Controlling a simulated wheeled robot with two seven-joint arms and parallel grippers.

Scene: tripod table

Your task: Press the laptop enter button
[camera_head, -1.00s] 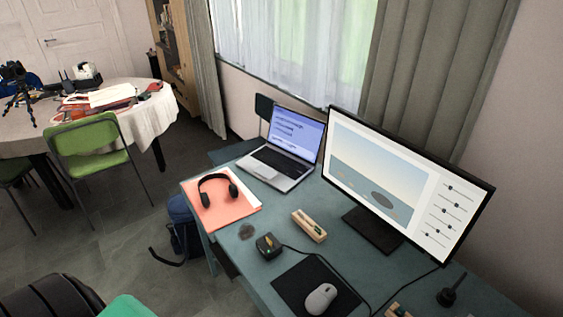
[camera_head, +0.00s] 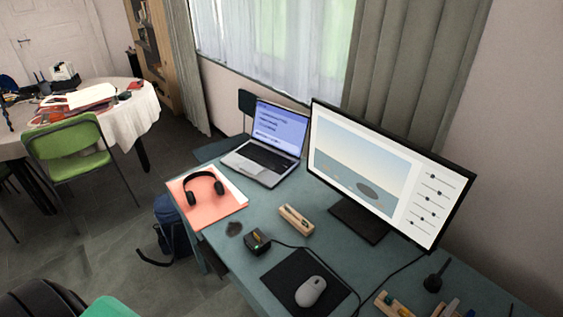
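The laptop (camera_head: 262,160) stands open on the far left part of the teal desk, its screen (camera_head: 279,128) lit with text on a blue background. Its dark keyboard (camera_head: 264,157) faces up and nothing visible lies on it. The enter key is too small to make out. Neither of my grippers shows in the head view.
The desk (camera_head: 230,262) also bears a large monitor (camera_head: 385,175), headphones (camera_head: 204,186) on an orange folder (camera_head: 222,208), a wooden block (camera_head: 296,219), a small black device (camera_head: 256,241) and a mouse (camera_head: 310,291). A green chair (camera_head: 75,150) stands by a round table (camera_head: 137,115).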

